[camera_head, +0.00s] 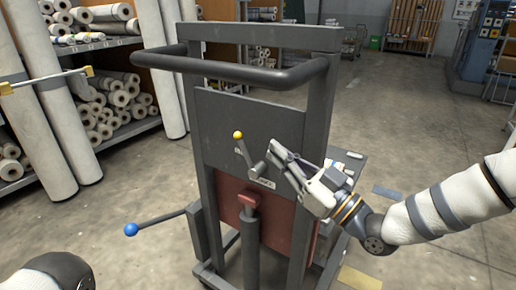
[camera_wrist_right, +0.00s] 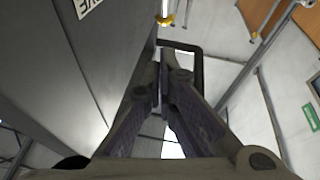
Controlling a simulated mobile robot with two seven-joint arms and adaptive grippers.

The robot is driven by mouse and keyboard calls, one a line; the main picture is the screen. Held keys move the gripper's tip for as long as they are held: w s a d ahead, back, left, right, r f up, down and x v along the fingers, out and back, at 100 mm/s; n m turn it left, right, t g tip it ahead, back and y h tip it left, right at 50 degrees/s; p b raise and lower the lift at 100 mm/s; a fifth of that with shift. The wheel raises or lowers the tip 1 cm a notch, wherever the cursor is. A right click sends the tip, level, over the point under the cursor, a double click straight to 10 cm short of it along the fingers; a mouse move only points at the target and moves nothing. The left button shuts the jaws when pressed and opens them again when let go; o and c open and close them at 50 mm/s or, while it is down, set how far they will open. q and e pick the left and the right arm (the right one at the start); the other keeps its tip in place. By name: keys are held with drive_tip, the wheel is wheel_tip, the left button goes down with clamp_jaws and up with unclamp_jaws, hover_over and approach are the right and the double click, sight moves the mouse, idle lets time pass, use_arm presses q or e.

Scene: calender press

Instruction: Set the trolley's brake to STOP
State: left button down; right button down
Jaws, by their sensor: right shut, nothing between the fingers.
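The trolley (camera_head: 325,95) is a dark grey upright frame with a push bar and a flat panel. On the panel is a brake lever with a yellow knob (camera_head: 238,134); it slants up and left from its pivot toward a small label, partly hidden behind it. A second label (camera_head: 262,182) lies below the pivot, too small to read surely. My right gripper (camera_head: 273,148) is shut and empty, right of the lever and apart from the knob. In the wrist view, its closed fingertips (camera_wrist_right: 164,58) point toward the yellow knob (camera_wrist_right: 166,20), and a label ending in "VE" (camera_wrist_right: 90,6) shows.
A blue-knobbed lever (camera_head: 131,230) sticks out left, and a red T-shaped part (camera_head: 248,200) stands low in front. The push bar (camera_head: 240,75) overhangs the panel. Shelves of rolls (camera_head: 110,105) stand at left. The floor at right is open.

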sight(242, 141)
drive_tip(key=w+a, duration=0.2)
drive_tip(key=w+a+f, duration=0.1)
drive_tip(key=w+a, duration=0.1)
drive_tip(key=shift+w+a+f+b, duration=0.1)
drive_tip(key=shift+w+b, duration=0.1)
drive_tip(key=shift+b, duration=0.15)
use_arm(q)
drive_tip(key=shift+s+f, duration=0.2)
drive_tip(key=shift+f, duration=0.1)
